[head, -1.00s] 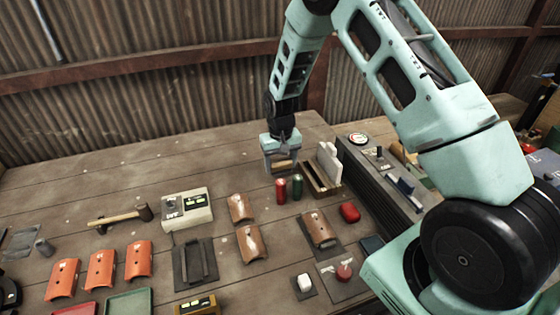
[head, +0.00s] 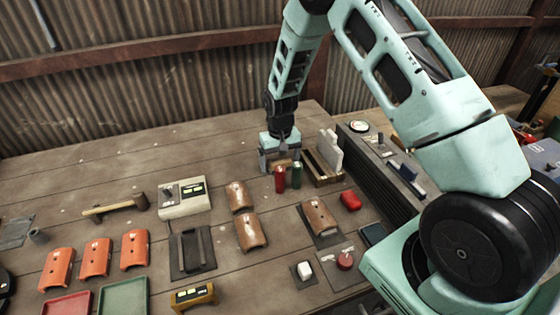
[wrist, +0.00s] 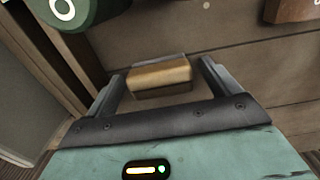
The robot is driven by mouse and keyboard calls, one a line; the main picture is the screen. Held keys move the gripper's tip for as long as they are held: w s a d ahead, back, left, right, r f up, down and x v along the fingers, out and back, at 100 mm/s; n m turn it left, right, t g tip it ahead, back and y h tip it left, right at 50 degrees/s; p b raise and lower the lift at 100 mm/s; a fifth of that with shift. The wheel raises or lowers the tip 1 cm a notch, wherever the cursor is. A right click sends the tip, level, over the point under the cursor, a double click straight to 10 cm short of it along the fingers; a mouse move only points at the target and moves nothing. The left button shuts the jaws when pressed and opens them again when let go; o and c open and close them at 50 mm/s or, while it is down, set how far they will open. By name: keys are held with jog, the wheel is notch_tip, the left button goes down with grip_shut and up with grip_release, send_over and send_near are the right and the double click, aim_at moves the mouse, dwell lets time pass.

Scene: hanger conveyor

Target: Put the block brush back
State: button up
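A small tan wooden block (wrist: 160,76), seemingly the block brush, lies between the fingers of my gripper (wrist: 165,80) in the wrist view. A narrow gap shows on its right side, and its left end is close to the other finger. My gripper looks open around it. In the head view, my gripper (head: 280,160) points down, low over the table behind the red and green cylinders, and mostly hides the block. The bristles cannot be made out. A wooden rack (head: 322,168) with a pale upright piece stands just right of my gripper.
A red cylinder (head: 280,178) and a green cylinder (head: 296,175) stand close in front of my gripper. A dark ribbed conveyor unit (head: 375,165) lies to the right. Brown curved pieces (head: 250,232) lie nearer. Bare tabletop (head: 215,150) is free to the left.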

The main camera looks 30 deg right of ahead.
notch_tip(320, 180, up, 18)
jog(key=b, duration=0.3)
jog(key=shift+f+b, duration=0.25)
jog(key=shift+b, duration=0.15)
jog(key=s+a+r+n+y, duration=0.1)
jog(key=s+a+r+n, duration=0.15)
jog(key=s+a, duration=0.6)
jog(key=s+a+r+n, duration=0.1)
jog(key=s+a+n, duration=0.2)
jog(key=s+a, duration=0.55)
jog(key=s+a+f+n, duration=0.1)
jog(key=s+a+n, duration=0.1)
jog(key=s, duration=0.6)
jog(key=s+a+n, duration=0.2)
jog(key=s, duration=0.6)
jog(key=shift+s+f, duration=0.3)
jog(key=shift+f, duration=0.05)
jog(key=shift+n, duration=0.25)
